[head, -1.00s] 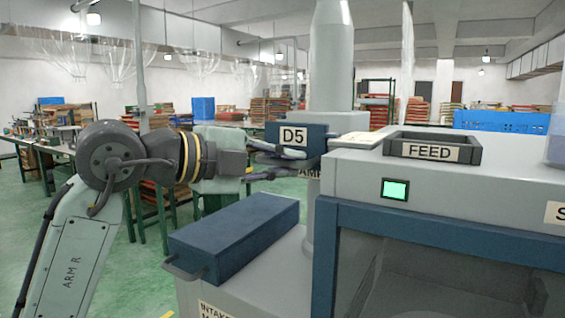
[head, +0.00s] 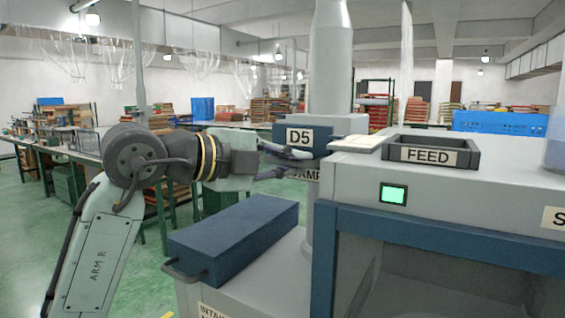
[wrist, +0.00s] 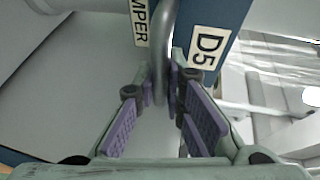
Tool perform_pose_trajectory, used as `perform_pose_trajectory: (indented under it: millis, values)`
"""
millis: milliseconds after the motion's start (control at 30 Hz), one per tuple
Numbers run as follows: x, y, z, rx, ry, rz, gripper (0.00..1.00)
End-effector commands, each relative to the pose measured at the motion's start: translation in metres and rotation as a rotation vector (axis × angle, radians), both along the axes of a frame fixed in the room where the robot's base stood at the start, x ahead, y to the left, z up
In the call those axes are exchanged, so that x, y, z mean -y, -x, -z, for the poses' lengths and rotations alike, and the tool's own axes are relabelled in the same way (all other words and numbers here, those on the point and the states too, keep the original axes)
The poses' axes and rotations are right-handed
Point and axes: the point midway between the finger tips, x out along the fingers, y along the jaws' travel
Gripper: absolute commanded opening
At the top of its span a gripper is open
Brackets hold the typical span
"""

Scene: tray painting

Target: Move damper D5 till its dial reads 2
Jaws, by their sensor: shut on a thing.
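Damper D5 is a dark blue block (head: 290,127) with a white D5 label, on the grey vertical duct (head: 331,60). In the wrist view the block (wrist: 225,12) is at the top with its label beside a grey bar handle (wrist: 166,40). My gripper (head: 300,163) is at the block's lower front in the head view. In the wrist view my gripper (wrist: 163,88) has its purple-padded fingers on either side of the handle, closed on it. A label ending in "MPER" (wrist: 139,22) shows beside the handle. I cannot make out a dial or its reading.
A grey machine with a FEED tray (head: 400,140) and a lit green screen (head: 393,194) stands at the right. A dark blue box with a handle (head: 235,238) sits below my gripper. Benches and stacked trays are in the background, with green floor at the left.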

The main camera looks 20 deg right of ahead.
Motion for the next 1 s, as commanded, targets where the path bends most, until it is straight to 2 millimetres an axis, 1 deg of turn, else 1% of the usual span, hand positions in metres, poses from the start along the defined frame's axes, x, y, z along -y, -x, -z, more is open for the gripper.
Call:
perform_pose_trajectory:
  millis: [33, 100, 367, 400, 700, 1000]
  values:
    - [0.0063, -0.0038, -0.0021, -0.001, 0.003, 0.004, 0.00]
    - [0.0107, -0.0077, -0.0012, -0.001, 0.002, 0.003, 0.00]
    - [0.0114, -0.0088, 0.0000, 0.000, 0.000, 0.000, 0.00]
    - [0.0113, -0.0087, 0.0000, 0.000, 0.000, 0.000, 0.11]
    - [0.0113, -0.0085, 0.0001, 0.000, 0.000, 0.000, 0.31]
    - [0.0105, -0.0083, -0.0002, 0.000, 0.000, 0.000, 0.31]
